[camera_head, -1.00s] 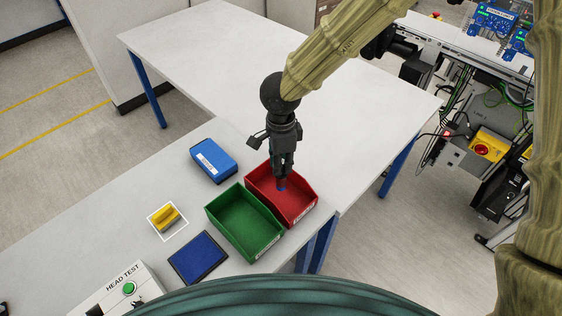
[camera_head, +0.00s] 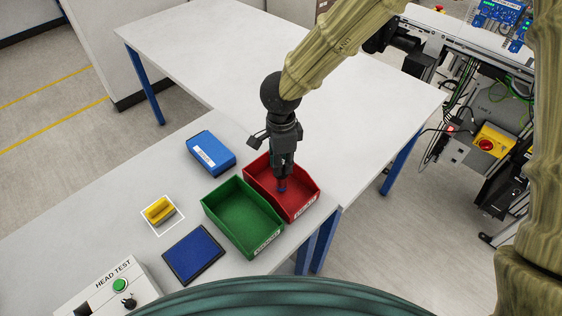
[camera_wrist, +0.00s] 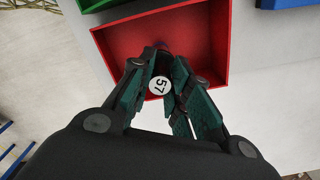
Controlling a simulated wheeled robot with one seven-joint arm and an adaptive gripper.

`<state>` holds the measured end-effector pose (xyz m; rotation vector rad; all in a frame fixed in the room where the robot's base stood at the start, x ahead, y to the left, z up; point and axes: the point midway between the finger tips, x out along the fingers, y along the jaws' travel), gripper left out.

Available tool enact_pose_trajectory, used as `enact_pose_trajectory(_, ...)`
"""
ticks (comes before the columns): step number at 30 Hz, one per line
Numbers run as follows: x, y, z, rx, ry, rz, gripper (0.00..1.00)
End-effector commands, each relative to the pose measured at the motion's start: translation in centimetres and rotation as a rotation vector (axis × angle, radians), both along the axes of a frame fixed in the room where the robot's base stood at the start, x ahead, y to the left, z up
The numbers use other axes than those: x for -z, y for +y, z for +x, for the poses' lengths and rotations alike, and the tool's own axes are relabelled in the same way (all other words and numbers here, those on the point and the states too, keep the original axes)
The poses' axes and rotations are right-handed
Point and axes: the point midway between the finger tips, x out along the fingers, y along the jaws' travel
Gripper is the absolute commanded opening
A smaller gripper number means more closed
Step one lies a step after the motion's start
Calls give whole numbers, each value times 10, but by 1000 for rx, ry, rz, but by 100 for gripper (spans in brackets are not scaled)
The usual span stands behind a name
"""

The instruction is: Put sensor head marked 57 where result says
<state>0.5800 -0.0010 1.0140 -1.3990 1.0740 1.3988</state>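The sensor head marked 57 (camera_wrist: 160,85) is between the fingers of my gripper (camera_wrist: 157,82), its white round label facing the wrist camera. In the head view my gripper (camera_head: 282,183) points down into the red bin (camera_head: 306,200), with a small bit of blue showing at the fingertips. The fingers are shut on the head; whether it touches the bin floor I cannot tell. The red bin (camera_wrist: 215,45) also fills the top of the wrist view. The green bin (camera_head: 215,215) stands beside it on the left. The HEAD TEST box (camera_head: 120,287) has a green button.
A blue box (camera_head: 211,153) with a label lies behind the green bin. A yellow object (camera_head: 158,210) sits on a white-outlined square. A dark blue pad (camera_head: 193,254) lies in front of it. The table behind (camera_head: 210,50) is bare. A conveyor (camera_head: 450,42) stands at the right.

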Motion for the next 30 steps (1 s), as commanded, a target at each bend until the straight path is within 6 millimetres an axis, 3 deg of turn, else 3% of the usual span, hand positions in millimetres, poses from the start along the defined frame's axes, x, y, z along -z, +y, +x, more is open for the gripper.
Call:
enact_pose_trajectory(1, 0, 0, 0, 0, 0, 0, 30)
enact_pose_trajectory(3, 0, 0, 0, 0, 0, 0, 43)
enact_pose_trajectory(17, -7, 0, 0, 1, -1, 1, 43)
enact_pose_trajectory(30, -77, 0, 1, 2, -2, 4, 43)
